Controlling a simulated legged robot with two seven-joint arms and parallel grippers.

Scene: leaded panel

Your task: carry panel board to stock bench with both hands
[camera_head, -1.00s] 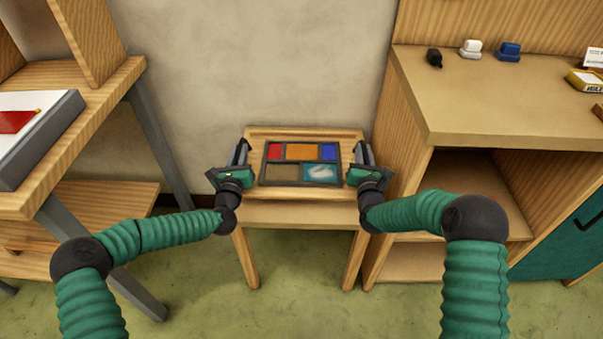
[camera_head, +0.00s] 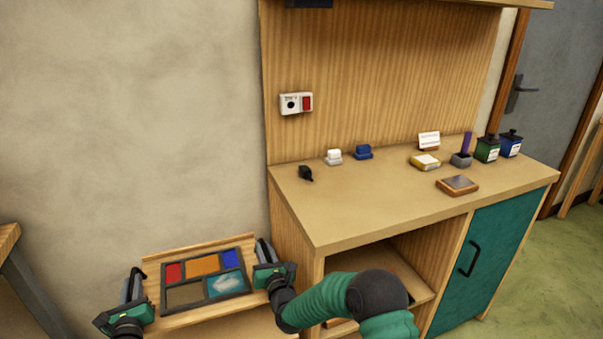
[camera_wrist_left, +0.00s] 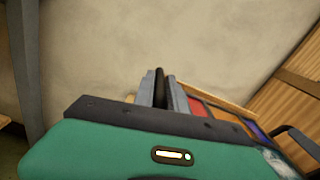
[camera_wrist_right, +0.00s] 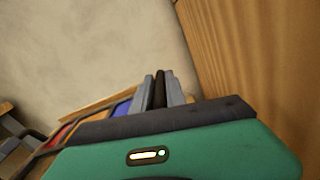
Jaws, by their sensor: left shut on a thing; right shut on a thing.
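The panel board (camera_head: 205,313) is a pale wooden board at lower left in the head view. On it lies a dark-framed panel (camera_head: 203,266) with red, orange and blue pieces above, and a brown field and a teal piece with a white shape below. My left gripper (camera_head: 134,284) is shut on a dark upright grip at the board's left end. My right gripper (camera_head: 263,251) is shut on a matching grip at the right end. Both wrist views show a dark bar between the fingers. I cannot tell whether the board is clear of the stand below.
A wooden bench (camera_head: 400,215) with an open compartment and teal door (camera_head: 471,262) stands close right of the board. Its top holds a black item (camera_head: 305,173), white and blue blocks, a yellow box, a brown block and bottles. Its front left top is bare.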

